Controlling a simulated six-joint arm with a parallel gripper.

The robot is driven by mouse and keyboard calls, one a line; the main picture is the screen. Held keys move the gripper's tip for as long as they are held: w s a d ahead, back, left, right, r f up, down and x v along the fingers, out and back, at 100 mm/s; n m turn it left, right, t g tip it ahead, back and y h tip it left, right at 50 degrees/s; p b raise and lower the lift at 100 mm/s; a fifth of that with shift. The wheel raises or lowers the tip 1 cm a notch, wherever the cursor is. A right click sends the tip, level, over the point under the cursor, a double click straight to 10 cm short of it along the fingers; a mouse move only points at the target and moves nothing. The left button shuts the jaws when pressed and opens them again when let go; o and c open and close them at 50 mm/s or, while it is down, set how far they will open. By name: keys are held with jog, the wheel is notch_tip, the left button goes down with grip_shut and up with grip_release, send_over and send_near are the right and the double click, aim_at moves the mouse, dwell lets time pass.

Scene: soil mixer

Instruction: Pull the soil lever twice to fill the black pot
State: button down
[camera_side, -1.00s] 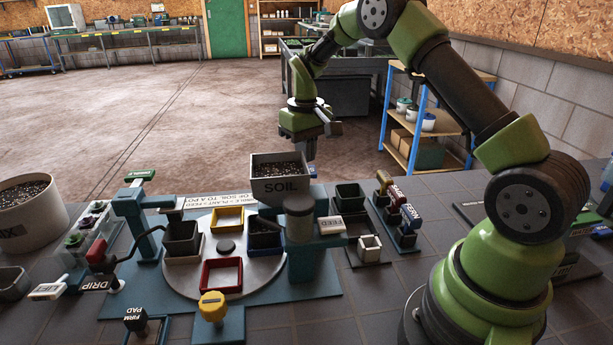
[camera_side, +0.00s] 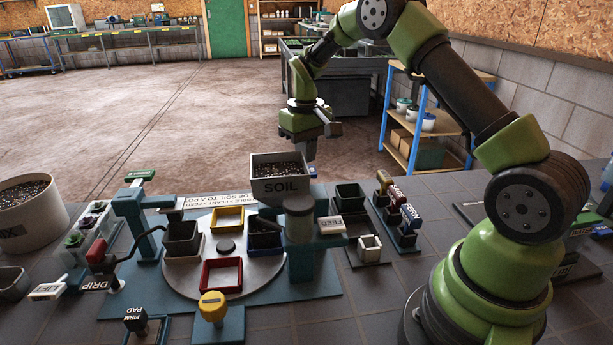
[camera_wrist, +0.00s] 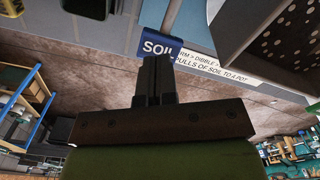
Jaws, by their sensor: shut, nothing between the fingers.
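The lever's blue end (camera_side: 312,172) shows small in the side view below the fingertips. The hopper holds dark soil. A dark pot (camera_side: 264,236) sits in the blue frame on the round turntable, near the hopper, partly hidden. Another dark pot (camera_side: 182,239) sits in the white frame at left. Which is the black pot is unclear.
The turntable (camera_side: 225,278) also carries empty yellow (camera_side: 228,219) and red (camera_side: 222,275) frames. A teal post (camera_side: 301,250) stands by the hopper. Small pots and coloured-handled tools (camera_side: 398,208) stand at right. A large soil tub (camera_side: 28,212) is at far left.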

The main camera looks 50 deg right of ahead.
jog(key=shift+f, duration=2.35)
jog(key=shift+r, duration=2.5)
jog(key=shift+r, duration=2.5)
jog(key=shift+r, duration=0.1)
